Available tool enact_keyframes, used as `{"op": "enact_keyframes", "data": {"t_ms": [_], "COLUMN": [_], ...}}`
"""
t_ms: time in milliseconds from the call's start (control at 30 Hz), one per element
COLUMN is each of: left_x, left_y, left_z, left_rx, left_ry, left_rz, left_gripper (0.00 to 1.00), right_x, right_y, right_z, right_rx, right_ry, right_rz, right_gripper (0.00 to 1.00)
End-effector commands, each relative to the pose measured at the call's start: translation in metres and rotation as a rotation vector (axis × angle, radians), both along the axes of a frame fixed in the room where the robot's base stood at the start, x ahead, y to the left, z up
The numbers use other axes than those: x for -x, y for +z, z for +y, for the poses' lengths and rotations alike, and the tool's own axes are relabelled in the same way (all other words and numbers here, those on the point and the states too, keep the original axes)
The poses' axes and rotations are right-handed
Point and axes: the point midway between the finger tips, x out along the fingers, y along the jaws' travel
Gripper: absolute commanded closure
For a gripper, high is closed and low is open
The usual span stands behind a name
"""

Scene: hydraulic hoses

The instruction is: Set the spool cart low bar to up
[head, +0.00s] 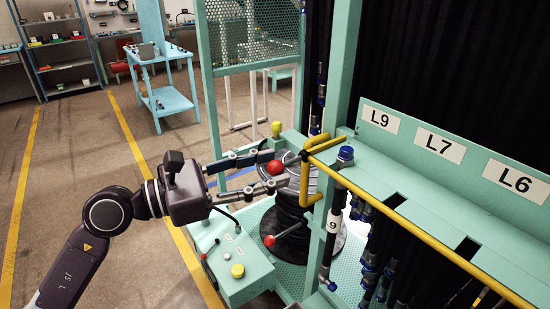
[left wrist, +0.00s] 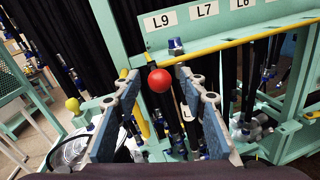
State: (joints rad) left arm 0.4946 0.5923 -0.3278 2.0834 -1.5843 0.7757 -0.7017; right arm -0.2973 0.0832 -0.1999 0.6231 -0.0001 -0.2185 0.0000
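The spool cart (head: 244,268) is a light-green frame holding a dark hose spool (head: 290,218). A red ball knob (head: 275,167) is at the upper part of the spool, and a second red ball knob (head: 268,241) sits lower, on a short rod. Which part is the low bar I cannot tell for certain. My left gripper (head: 276,169) is open, with its fingertips on either side of the upper red knob. In the left wrist view the red knob (left wrist: 160,80) shows between the two spread fingertips (left wrist: 157,77), with no clear contact. My right gripper is not in view.
A yellow bent bar (head: 305,180) and green post stand just right of my fingertips. A rack (head: 430,195) labelled L9, L7, L6 with hanging hoses fills the right. A control box (head: 238,270) is below my gripper. Floor at left is clear, with a blue cart (head: 165,100) beyond.

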Motion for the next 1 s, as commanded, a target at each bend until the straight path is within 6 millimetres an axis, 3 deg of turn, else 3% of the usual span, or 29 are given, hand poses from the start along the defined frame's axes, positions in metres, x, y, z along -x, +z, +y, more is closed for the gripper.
{"op": "enact_keyframes", "data": {"t_ms": [167, 467, 800, 1000], "left_x": [-0.007, -0.008, -0.008, -0.008], "left_y": [0.001, -0.001, -0.001, 0.000], "left_z": [-0.014, -0.016, -0.016, -0.016], "left_rx": [0.001, 0.001, 0.001, 0.001], "left_ry": [0.000, 0.001, 0.001, 0.001], "left_rz": [0.000, 0.001, 0.002, 0.002], "left_gripper": [0.61, 0.63, 1.00, 1.00], "right_x": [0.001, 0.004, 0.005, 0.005], "right_y": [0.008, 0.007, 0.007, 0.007], "right_z": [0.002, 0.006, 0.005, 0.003], "right_rx": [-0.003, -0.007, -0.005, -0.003], "right_ry": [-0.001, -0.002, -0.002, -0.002], "right_rz": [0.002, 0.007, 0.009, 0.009], "right_gripper": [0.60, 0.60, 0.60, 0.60]}}
